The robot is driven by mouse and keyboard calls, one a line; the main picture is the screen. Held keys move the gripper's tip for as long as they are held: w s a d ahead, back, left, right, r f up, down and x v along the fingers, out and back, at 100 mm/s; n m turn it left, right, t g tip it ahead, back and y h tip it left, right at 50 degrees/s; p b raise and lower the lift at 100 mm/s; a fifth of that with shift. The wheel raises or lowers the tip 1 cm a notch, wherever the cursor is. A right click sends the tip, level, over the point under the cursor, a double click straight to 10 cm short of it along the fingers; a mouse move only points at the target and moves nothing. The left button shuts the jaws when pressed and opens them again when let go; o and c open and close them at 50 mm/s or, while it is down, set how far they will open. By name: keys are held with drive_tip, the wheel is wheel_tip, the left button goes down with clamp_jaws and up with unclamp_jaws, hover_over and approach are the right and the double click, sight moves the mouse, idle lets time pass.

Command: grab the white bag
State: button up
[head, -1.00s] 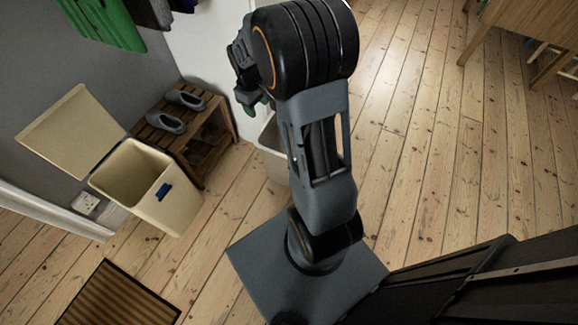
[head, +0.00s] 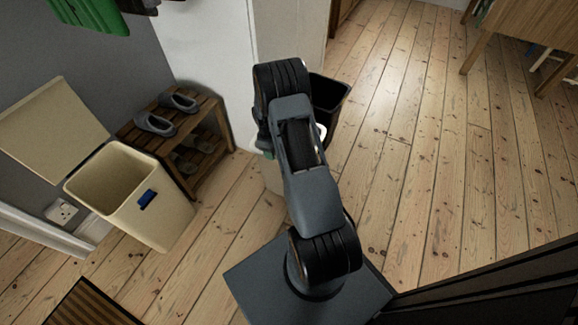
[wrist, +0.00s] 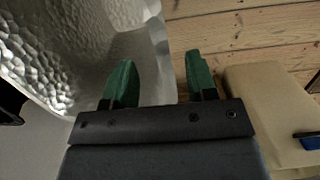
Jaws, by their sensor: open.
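A whitish, shiny, dimpled open thing (wrist: 60,45) fills the upper left of the wrist view; it may be the white bag, but I cannot tell for sure. In the head view a pale thing (head: 274,178) shows partly beside my arm, mostly hidden by it. My gripper (wrist: 158,68) is open and empty, with green fingertips. In the wrist view the left fingertip overlaps the dimpled thing's inside and the right one lies beyond its rim; contact cannot be told. In the head view my gripper (head: 264,143) is largely hidden by the arm.
A cream bin (head: 140,205) with its lid open and a blue patch stands left. A wooden shoe rack (head: 205,155) stands behind it. A black bin (head: 330,98) stands behind my arm. A striped mat (head: 88,308) lies lower left. The floor (head: 430,180) right is clear.

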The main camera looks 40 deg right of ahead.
drive_tip(key=f+b, duration=0.1)
drive_tip(key=f, duration=0.3)
drive_tip(key=f+b, duration=0.1)
drive_tip(key=f, duration=0.1)
drive_tip(key=shift+s+d+b, duration=0.2)
drive_tip(key=shift+s+b, duration=0.15)
clamp_jaws()
idle(0.3)
